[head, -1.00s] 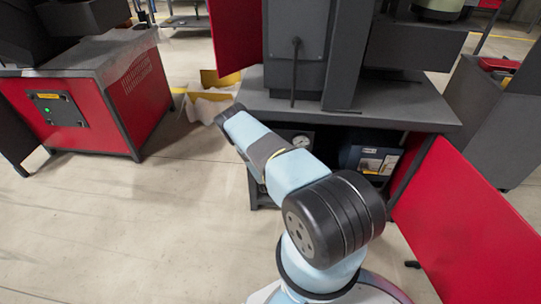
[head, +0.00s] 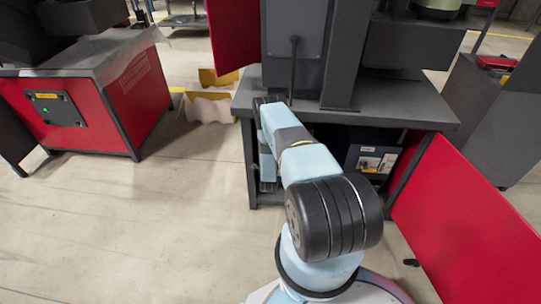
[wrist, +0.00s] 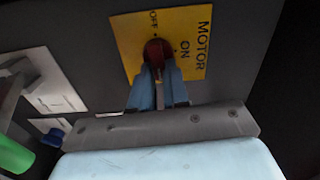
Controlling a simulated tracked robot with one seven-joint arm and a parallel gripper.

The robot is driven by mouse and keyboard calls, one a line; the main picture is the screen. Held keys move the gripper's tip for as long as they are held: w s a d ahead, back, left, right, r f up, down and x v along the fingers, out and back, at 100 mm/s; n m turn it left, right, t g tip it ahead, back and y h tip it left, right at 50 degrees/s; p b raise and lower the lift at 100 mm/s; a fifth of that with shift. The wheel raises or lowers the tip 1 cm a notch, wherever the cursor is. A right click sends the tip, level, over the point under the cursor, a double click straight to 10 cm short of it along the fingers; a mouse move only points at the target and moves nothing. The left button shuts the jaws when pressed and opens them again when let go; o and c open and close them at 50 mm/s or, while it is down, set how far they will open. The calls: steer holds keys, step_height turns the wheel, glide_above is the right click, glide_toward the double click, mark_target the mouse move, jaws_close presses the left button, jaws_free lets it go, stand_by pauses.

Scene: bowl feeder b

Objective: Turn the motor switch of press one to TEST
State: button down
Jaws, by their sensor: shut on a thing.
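The motor switch is a dark red knob (wrist: 156,48) on a yellow plate (wrist: 189,28) in the wrist view. The plate reads MOTOR, with OFF and ON marked beside the knob; I see no TEST mark, and part of the plate is covered by the knob and fingers. My gripper (wrist: 159,70) has its two blue fingers closed around the lower part of the knob. In the head view, my arm reaches to the front left of a dark press bench (head: 405,103); the gripper and switch are not visible there.
Left of the plate are white label plates (wrist: 33,75), a green part (wrist: 13,153) and a blue part (wrist: 53,137). A red panel (head: 468,215) stands at the bench's right.

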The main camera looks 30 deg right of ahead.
steer(key=shift+s+d+f+m, duration=0.1)
steer(key=shift+d+m, duration=0.15)
steer(key=shift+m, duration=0.25)
steer(key=c, duration=1.1)
jaws_free()
steer(key=shift+c, duration=0.2)
steer(key=shift+a, duration=0.1)
steer(key=shift+a, duration=0.1)
steer(key=v, duration=1.3)
steer(key=shift+s+a+f, duration=0.1)
steer(key=shift+s+a, duration=0.1)
steer(key=shift+s, duration=0.05)
